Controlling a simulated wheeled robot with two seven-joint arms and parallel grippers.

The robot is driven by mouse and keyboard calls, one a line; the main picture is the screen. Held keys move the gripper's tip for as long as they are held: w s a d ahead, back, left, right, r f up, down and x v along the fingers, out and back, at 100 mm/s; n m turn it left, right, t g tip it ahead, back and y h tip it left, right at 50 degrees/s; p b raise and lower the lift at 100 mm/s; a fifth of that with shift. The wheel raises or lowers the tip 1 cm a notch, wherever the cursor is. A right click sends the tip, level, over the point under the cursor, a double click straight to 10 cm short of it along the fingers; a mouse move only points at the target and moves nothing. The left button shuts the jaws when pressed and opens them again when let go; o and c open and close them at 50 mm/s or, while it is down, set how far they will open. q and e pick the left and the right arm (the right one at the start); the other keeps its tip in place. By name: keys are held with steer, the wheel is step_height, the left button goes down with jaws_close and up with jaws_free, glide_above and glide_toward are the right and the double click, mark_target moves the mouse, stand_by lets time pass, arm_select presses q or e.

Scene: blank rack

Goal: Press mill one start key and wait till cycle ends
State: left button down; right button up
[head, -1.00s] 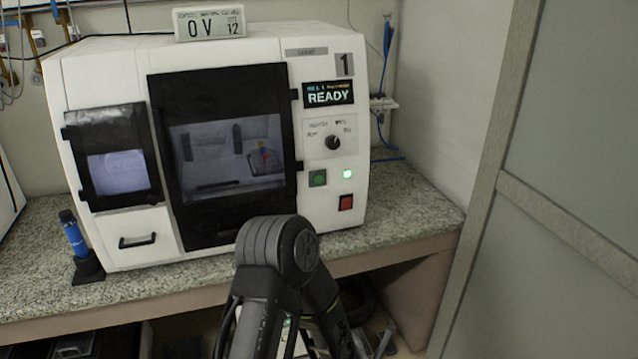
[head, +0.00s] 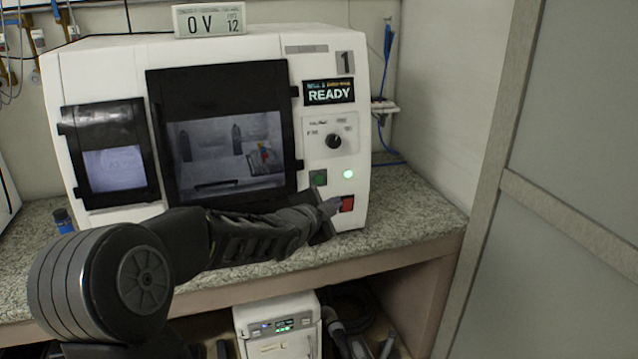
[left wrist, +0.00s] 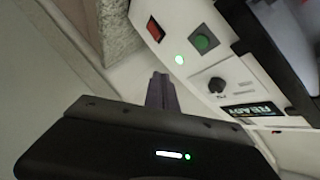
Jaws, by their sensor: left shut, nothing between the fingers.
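Mill one (head: 270,50) is a white machine marked 1, and its display (head: 329,92) reads READY. The green start key (head: 318,178) is on its right front panel, with a lit green lamp (head: 348,174) beside it and a red key (head: 347,203) below. My left gripper (head: 331,207) is in front of the panel, just below the green key and left of the red key in the picture. In the left wrist view its closed fingers (left wrist: 161,88) point toward the panel, apart from the green key (left wrist: 201,43). My right gripper is not in view.
A dark knob (head: 333,142) sits above the keys. The mill's dark-framed door is closed, with a vise and part dimly visible behind its window. A white unit (head: 278,325) is below.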

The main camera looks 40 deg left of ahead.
mark_target(319, 179)
arm_select(q)
steer(key=shift+a+r, duration=0.1)
steer(key=shift+r, duration=0.05)
steer(key=w+a+p, duration=0.5)
steer(key=a+p, duration=0.1)
steer(key=a, duration=0.1)
steer(key=shift+a+f+p, duration=0.15)
steer(key=shift+f+p, duration=0.1)
steer(key=shift+p, duration=0.15)
stand_by(0.3)
stand_by(1.9)
steer(key=shift+w+a, duration=0.25)
steer(key=shift+a, duration=0.1)
